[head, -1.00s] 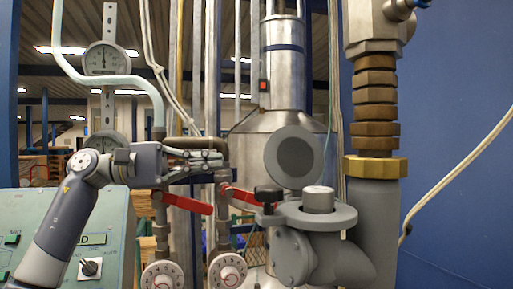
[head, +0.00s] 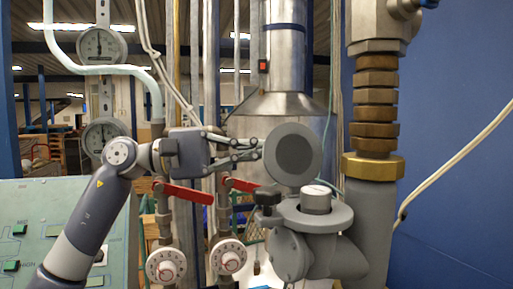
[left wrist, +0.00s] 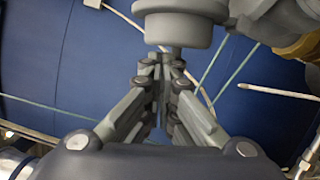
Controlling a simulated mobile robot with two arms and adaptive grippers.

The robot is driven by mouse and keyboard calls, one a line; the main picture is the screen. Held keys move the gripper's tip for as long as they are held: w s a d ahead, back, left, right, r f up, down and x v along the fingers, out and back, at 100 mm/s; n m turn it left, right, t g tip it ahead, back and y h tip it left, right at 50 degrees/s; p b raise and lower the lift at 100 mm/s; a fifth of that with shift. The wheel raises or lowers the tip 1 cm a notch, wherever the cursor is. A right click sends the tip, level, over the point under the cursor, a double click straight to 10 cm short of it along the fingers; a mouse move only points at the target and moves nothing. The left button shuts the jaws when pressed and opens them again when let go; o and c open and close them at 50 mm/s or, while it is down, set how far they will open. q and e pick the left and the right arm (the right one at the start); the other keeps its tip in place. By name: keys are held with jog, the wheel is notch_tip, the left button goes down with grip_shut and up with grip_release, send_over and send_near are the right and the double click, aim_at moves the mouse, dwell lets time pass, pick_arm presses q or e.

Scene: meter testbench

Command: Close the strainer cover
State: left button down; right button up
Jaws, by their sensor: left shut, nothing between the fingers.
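The strainer cover (head: 293,154) is a round grey disc that stands raised, its flat face toward me, above the strainer body (head: 340,217). The strainer's round top has a short upright cylinder in it. My left gripper (head: 259,149) is shut and empty, with its fingertips at the left edge of the cover; I cannot tell whether they touch. In the left wrist view the closed fingertips (left wrist: 163,60) lie just under a grey round part at the top, which I cannot surely name. My right gripper is not in view.
A black knob (head: 267,196) sits left of the strainer top. Red lever handles (head: 188,194) and white dials (head: 166,265) are below my left arm. A thick pipe with a brass nut (head: 374,167) stands close at the right. Blue wall fills the far right.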

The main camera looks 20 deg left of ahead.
pick_arm(q)
jog(key=shift+s+d+r+m, duration=0.2)
jog(key=shift+r+m, duration=0.15)
jog(key=shift+m, duration=0.15)
